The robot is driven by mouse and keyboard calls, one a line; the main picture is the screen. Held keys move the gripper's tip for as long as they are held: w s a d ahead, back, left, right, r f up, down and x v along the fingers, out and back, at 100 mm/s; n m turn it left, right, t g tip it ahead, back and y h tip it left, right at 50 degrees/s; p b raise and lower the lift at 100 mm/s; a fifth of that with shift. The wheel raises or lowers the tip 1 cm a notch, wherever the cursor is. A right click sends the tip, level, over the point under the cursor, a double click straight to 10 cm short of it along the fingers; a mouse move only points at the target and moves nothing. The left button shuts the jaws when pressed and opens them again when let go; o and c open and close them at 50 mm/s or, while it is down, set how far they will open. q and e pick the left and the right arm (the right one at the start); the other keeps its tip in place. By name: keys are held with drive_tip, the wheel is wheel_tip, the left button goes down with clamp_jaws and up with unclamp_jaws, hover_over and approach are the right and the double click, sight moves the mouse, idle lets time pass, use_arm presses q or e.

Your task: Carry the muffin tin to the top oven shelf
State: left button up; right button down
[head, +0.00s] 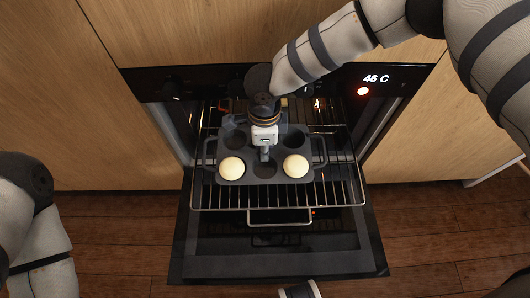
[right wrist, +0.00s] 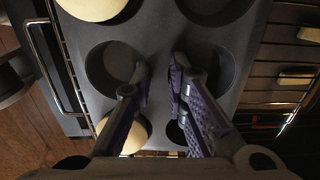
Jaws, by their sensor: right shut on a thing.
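The dark grey muffin tin (head: 279,174) is over the pulled-out wire oven shelf (head: 340,196) at the open oven. I cannot tell whether it rests on the wires or hangs just above them. Two pale muffins (head: 232,168) (head: 296,166) sit in its front corner cups; other visible cups look empty. My right gripper (head: 265,152) comes down over the tin's middle. In the right wrist view its two fingers (right wrist: 160,95) are shut on the tin's web between cups. The gripper hides part of the tin. My left arm shows at the left edge, its gripper out of view.
The oven door (head: 275,262) is folded down in front, with a handle-like bar above it. The control panel (head: 400,79) reads 46 C with a red light. Wooden cabinet fronts (head: 100,120) flank the oven. Bare wooden floor (head: 430,225) lies to the right.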

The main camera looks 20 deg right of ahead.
wheel_tip(320, 180, down, 2)
drive_tip(key=shift+f, duration=0.25)
drive_tip(key=c, duration=1.6)
unclamp_jaws()
drive_tip(key=shift+d, duration=0.1)
drive_tip(key=shift+o, duration=0.2)
wheel_tip(320, 180, up, 12)
drive_tip(key=p, duration=0.2)
drive_tip(key=shift+r, duration=0.1)
